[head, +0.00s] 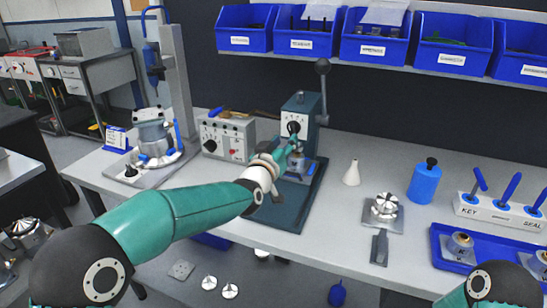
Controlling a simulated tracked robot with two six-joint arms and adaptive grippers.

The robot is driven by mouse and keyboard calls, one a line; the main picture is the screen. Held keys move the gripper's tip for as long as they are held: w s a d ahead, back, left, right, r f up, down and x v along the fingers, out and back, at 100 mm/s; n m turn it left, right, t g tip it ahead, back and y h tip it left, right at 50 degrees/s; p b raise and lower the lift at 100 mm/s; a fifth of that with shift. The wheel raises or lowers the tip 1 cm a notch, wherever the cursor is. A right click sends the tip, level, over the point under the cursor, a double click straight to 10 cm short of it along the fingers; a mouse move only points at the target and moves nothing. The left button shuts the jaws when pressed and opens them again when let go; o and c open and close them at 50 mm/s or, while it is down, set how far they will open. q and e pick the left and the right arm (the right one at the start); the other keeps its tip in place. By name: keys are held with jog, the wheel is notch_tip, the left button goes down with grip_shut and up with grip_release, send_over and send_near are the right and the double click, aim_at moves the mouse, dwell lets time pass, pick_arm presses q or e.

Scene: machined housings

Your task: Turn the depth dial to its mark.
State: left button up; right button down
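A dark green press (301,104) stands on the bench at the centre, with a ball-ended lever at its upper right. A white dial plate (293,126) with a dark knob is on its front; it looks like the depth dial. Its mark is too small to read. My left gripper (290,152) is just below the dial plate, in front of the press. My wrist partly hides the gripper, so whether its fingers are open or shut does not show. A metal part (299,163) sits on the press beside the gripper. My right gripper is out of view.
A control box (228,137) with knobs stands left of the press. A drill-type stand (172,90) is farther left. A white cone (352,173), a blue bottle (425,181) and a blue tray (440,258) are to the right. Blue bins (310,44) hang above.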

pick_arm(q)
jog(key=v, duration=0.7)
jog(key=shift+s, duration=0.35)
jog(key=shift+a+f, duration=0.1)
